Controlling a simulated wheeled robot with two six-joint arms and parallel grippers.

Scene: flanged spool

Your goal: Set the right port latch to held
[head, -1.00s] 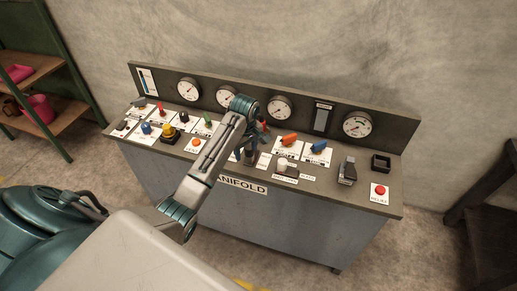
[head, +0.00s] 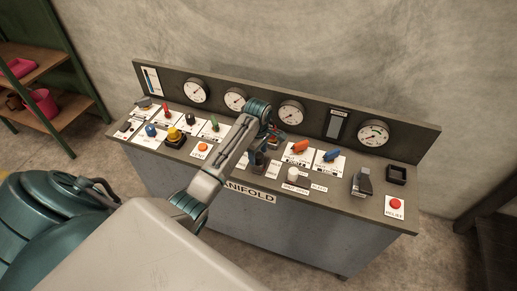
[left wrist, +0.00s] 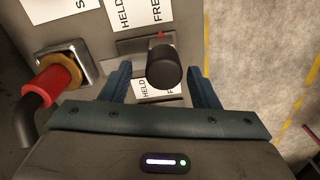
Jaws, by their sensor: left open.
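A black round knob (left wrist: 163,66) stands on a grey plate with a small red mark, in the left wrist view. Cards reading HELD and FREE lie above it and partly under it. My left gripper (left wrist: 159,70) is open, with one blue finger on each side of the knob and visible gaps; whether either finger touches cannot be told. In the head view my left gripper (head: 264,138) is over the middle of the console (head: 345,200), left of a white-topped knob (head: 293,177) with cards. The arm hides part of the panel. My right gripper is not in view.
A red handle with a yellow collar (left wrist: 58,78) stands close to the left finger. The head view also shows orange (head: 301,147) and blue (head: 331,155) handles, a dark lever (head: 362,181) and a red button (head: 395,204) at the right.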

